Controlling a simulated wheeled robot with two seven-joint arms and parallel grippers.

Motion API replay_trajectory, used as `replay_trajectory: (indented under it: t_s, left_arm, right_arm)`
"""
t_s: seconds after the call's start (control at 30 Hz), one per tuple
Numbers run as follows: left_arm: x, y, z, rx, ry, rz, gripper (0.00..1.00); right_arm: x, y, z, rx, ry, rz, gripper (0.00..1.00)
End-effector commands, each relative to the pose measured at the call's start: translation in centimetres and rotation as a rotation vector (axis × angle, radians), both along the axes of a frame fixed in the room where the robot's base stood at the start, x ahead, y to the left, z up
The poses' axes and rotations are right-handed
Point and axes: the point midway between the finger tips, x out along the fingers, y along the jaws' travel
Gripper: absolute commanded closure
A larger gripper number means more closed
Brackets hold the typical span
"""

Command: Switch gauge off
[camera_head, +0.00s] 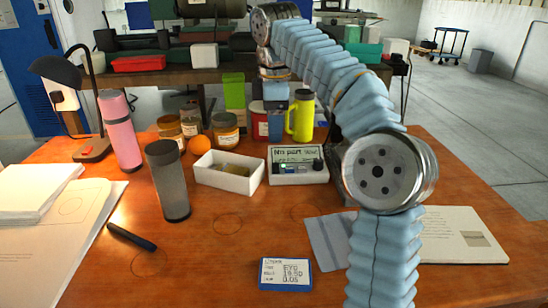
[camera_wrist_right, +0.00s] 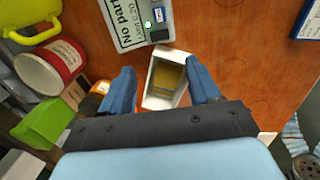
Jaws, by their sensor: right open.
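The gauge (camera_head: 298,179) is a light grey box with a display reading "No part" and dark controls below it. It stands on the wooden table right of a white open box. In the right wrist view the gauge (camera_wrist_right: 128,32) is turned and cut by the top edge. Its dark and blue controls face right there. My right gripper (camera_head: 276,118) hangs behind the gauge and white box, small and partly hidden in the head view. In the wrist view its blue fingers (camera_wrist_right: 162,72) are apart, with the white box seen between them and nothing held. My left gripper is not in view.
The white box (camera_head: 212,181) holds something yellowish. A yellow mug (camera_head: 300,115), red container (camera_head: 259,121), green box (camera_head: 234,92) and jars (camera_head: 226,130) crowd the back. A dark cylinder (camera_head: 167,182) stands left. A blue-edged card (camera_head: 286,273) lies in front, with bare table around it.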

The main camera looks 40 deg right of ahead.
Motion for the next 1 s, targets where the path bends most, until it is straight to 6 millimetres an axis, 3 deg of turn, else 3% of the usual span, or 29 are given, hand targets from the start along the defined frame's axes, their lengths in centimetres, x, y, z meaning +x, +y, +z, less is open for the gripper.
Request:
replay_trajectory:
  t_s: [0.2,0.4,0.6,0.87,1.0]
  left_arm:
    - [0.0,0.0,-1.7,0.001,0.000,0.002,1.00]
    - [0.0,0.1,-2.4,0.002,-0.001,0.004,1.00]
    - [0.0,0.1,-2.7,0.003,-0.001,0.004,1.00]
    - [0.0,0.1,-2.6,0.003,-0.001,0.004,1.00]
    - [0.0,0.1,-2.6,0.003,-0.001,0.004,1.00]
  right_arm:
    - [0.5,-0.4,-5.8,0.000,0.005,-0.002,0.38]
    - [1.0,-0.7,-9.2,0.001,0.003,-0.002,0.38]
    - [1.2,-0.8,-10.7,0.001,0.001,-0.001,0.38]
    - [1.3,-0.8,-10.7,0.001,-0.001,-0.001,0.38]
    - [1.3,-0.8,-10.7,0.001,0.001,-0.001,0.57]
